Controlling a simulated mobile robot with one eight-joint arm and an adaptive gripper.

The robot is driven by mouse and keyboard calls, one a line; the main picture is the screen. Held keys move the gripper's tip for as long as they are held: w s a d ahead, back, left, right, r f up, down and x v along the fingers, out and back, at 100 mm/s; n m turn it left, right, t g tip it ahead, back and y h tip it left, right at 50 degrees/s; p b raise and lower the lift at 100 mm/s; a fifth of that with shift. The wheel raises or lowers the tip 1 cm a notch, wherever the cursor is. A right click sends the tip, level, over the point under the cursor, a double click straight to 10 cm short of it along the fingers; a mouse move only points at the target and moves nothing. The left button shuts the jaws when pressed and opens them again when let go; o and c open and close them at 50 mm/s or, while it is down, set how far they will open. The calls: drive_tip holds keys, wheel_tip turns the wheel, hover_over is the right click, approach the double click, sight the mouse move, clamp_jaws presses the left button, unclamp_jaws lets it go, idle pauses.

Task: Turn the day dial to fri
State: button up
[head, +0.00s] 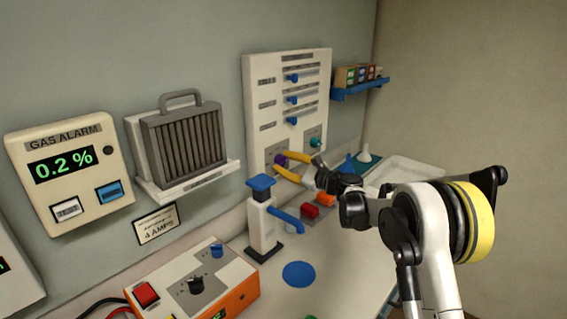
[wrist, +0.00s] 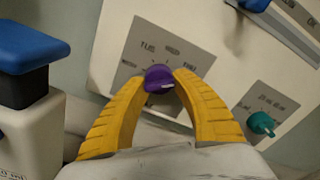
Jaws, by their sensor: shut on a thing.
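The day dial is a purple knob (wrist: 158,76) on a grey plate with day labels (wrist: 150,50) around it, low on the white wall panel. The labels are blurred and partly hidden; one seems to start with "TU". In the head view the purple knob (head: 281,159) shows small at the panel's lower left. My gripper (wrist: 161,83) has its yellow fingers closed on both sides of the knob. In the head view my gripper (head: 284,166) reaches the panel from the right. I cannot read clearly which day the knob points to.
A teal knob (wrist: 262,123) sits right of the purple one on the same panel (head: 287,62), below several blue sliders. A white dispenser with a blue top (head: 261,188) stands close left.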

drive_tip(key=m, duration=0.7)
drive_tip(key=shift+s+a, duration=0.1)
idle(0.5)
drive_tip(key=o, duration=1.2)
drive_tip(key=v, duration=1.2)
